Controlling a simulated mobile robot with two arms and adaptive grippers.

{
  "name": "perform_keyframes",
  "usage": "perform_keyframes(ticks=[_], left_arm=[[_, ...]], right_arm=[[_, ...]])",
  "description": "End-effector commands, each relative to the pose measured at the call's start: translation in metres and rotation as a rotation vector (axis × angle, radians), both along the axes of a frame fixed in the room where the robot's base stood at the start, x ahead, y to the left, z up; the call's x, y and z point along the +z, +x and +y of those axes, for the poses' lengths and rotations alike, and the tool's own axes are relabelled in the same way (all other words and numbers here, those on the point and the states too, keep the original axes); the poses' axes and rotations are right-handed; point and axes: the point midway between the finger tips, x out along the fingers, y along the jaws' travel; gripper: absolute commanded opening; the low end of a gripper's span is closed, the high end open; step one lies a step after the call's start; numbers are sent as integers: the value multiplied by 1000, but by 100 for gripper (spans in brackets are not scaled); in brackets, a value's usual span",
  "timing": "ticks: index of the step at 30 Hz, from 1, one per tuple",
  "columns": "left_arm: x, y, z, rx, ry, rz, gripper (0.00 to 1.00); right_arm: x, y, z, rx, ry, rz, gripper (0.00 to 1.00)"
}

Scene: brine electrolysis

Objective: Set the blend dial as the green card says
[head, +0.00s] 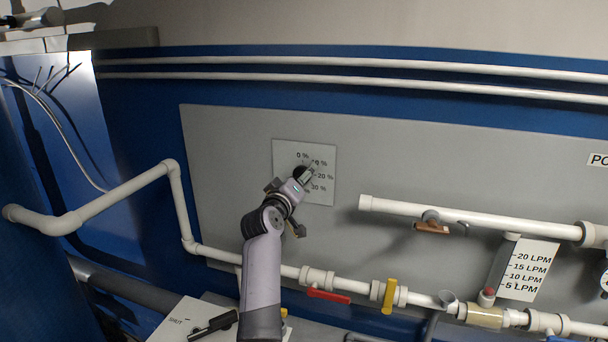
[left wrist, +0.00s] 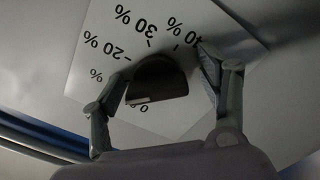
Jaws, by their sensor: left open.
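The blend dial is a black round knob (left wrist: 157,80) on a white scale plate (head: 287,151) fixed to the grey panel. The plate carries percent marks, with 0, 20 and 30 readable in the head view and 20, 30 and 40 in the left wrist view. My left gripper (head: 302,176) is at the dial and hides much of it in the head view. In the left wrist view its open fingers (left wrist: 158,84) stand on either side of the knob; I cannot tell whether the left one touches it. The knob's pointer setting is unclear. I see no green card. My right gripper is out of view.
White pipes run below and right of the plate, with a red-handled valve (head: 328,296), a yellow-handled valve (head: 389,297) and an orange-brown handle (head: 432,228). A flow scale (head: 527,270) marked in LPM is at right. A sign reading SHUT (head: 180,322) is at lower left.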

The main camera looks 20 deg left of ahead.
Motion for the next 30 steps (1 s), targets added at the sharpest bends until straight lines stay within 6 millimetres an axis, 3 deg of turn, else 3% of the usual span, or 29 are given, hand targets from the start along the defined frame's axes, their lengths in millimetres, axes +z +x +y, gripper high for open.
perform_keyframes(ticks=[6, 13, 27, 30], left_arm=[[0, 0, 0, 1, 0, 0, 66], [0, 0, 0, 1, 0, 1, 51], [0, 0, 0, 1, 0, 1, 19], [-1, 0, 1, 1, 2, 1, 19]], right_arm=[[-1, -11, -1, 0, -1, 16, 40], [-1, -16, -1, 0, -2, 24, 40], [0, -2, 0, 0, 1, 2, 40], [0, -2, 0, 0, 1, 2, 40]])
